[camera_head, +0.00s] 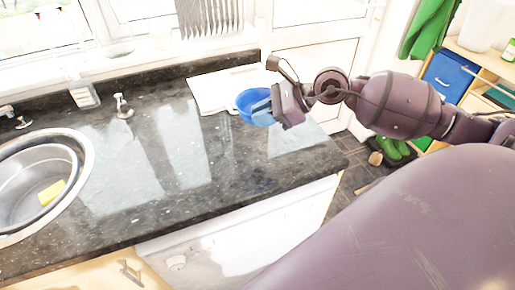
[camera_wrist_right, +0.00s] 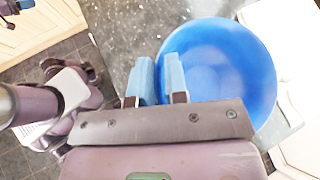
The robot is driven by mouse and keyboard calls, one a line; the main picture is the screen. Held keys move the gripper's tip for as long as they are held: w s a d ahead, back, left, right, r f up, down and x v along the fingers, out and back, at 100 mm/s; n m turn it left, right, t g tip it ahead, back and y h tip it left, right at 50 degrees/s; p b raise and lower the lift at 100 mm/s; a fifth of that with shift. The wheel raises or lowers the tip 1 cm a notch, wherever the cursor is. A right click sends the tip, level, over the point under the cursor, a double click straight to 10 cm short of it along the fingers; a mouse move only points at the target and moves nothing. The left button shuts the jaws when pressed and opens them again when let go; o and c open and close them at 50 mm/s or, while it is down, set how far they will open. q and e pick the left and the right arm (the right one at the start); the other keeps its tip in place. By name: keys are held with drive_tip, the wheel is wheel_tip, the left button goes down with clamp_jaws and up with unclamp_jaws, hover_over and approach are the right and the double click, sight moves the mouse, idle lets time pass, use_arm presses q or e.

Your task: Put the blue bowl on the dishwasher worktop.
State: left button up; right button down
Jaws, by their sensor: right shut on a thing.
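The blue bowl (camera_head: 250,101) is at the far right part of the dark worktop (camera_head: 150,205), in front of a white board. My right gripper (camera_head: 264,110) is shut on the bowl's near right rim. In the right wrist view the bowl (camera_wrist_right: 225,75) is seen from above and looks empty. The light blue fingers of the right gripper (camera_wrist_right: 160,78) are at its left rim. I cannot tell whether the bowl touches the surface below. A white appliance front, likely the dishwasher (camera_head: 235,235), is under the worktop's right part. My left gripper cannot be made out.
A white board (camera_head: 208,92) lies by the back edge. A steel sink (camera_head: 30,195) with a yellow sponge (camera_head: 52,192) is at the left. The middle of the worktop is clear. Green boots (camera_head: 392,147) stand on the floor at right.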

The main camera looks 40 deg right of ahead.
wheel_tip(320, 180, down, 8)
drive_tip(key=shift+f, duration=0.2)
wheel_tip(320, 180, down, 4)
drive_tip(key=shift+r, duration=0.25)
use_arm(q)
drive_tip(key=shift+w+f, duration=0.1)
drive_tip(key=shift+w, duration=0.2)
drive_tip(key=shift+s, duration=0.1)
drive_tip(key=shift+s+f+b, duration=0.1)
drive_tip(key=shift+f+b, duration=0.05)
drive_tip(key=shift+b, duration=0.15)
use_arm(e)
drive_tip(key=c, duration=1.1)
unclamp_jaws()
drive_tip(key=shift+c, duration=0.2)
use_arm(q)
drive_tip(key=shift+s+f+b, duration=0.1)
drive_tip(key=shift+f+b, duration=0.2)
drive_tip(key=shift+f, duration=0.05)
use_arm(e)
drive_tip(key=v, duration=1.2)
use_arm(q)
drive_tip(key=shift+w, duration=0.2)
use_arm(e)
drive_tip(key=shift+r, duration=0.1)
